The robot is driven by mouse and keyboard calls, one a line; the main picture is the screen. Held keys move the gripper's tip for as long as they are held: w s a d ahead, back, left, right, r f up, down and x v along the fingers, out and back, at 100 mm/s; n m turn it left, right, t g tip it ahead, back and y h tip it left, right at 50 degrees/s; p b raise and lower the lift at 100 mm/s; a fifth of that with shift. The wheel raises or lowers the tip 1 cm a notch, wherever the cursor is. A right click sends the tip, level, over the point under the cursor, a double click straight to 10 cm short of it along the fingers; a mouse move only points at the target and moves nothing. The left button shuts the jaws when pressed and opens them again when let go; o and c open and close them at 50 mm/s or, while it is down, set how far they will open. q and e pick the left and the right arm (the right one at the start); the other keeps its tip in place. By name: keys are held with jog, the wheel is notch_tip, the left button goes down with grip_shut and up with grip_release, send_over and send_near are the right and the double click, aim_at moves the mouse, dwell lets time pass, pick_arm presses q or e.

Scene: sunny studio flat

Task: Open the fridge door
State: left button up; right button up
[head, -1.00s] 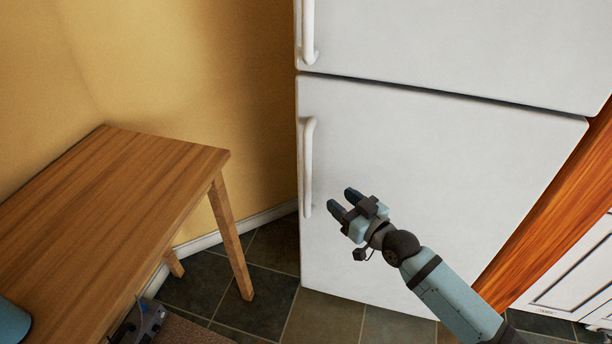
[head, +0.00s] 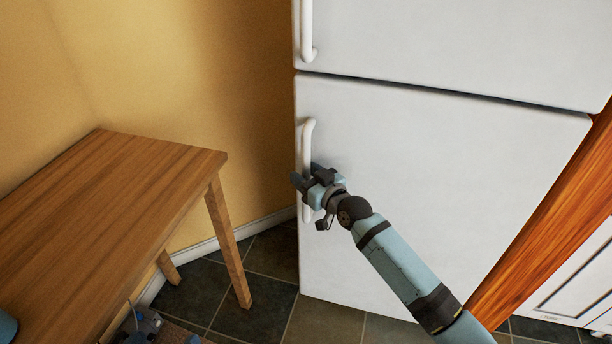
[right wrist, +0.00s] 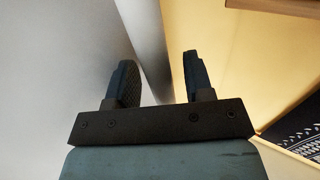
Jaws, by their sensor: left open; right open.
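The white fridge has an upper door (head: 450,45) and a larger lower door (head: 430,190), both shut. The lower door's white vertical handle (head: 308,135) is on its left edge. My right gripper (head: 306,175) is open at the handle's lower half, with one finger on each side of it. In the right wrist view the handle (right wrist: 151,45) runs between the two spread fingers; whether they touch it I cannot tell. My left gripper (head: 142,326) is low at the bottom left, partly cut off by the frame edge.
A wooden table (head: 100,200) stands left of the fridge, its near leg (head: 230,245) close to the fridge front. A yellow wall (head: 190,90) is behind. Dark tiled floor (head: 255,290) is free between table and fridge. Wood trim and white cabinets (head: 575,280) are at right.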

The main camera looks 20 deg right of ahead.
jog(key=shift+c, duration=0.3)
grip_shut()
pick_arm(q)
jog(key=a+f+g+p, duration=0.1)
jog(key=s+a+f+y+p, duration=0.1)
jog(key=f, duration=0.1)
jog(key=shift+f+g, duration=0.1)
jog(key=shift+g, duration=0.3)
pick_arm(e)
jog(key=s+a+n+g+y, duration=0.2)
jog(key=s+n+g+y, duration=0.1)
jog(key=s, duration=1.4)
jog(key=s+a+n+g+y, duration=0.3)
jog(key=s+n+g+y, duration=0.1)
jog(key=s, duration=1.4)
jog(key=shift+n+g+y, duration=0.3)
jog(key=shift+y, duration=0.6)
pick_arm(q)
jog(key=shift+s+d+f, duration=0.1)
jog(key=shift+s+f, duration=0.1)
pick_arm(e)
jog(key=shift+a, duration=0.1)
jog(key=shift+o, duration=0.3)
grip_release()
pick_arm(q)
jog(key=shift+s+f, duration=0.15)
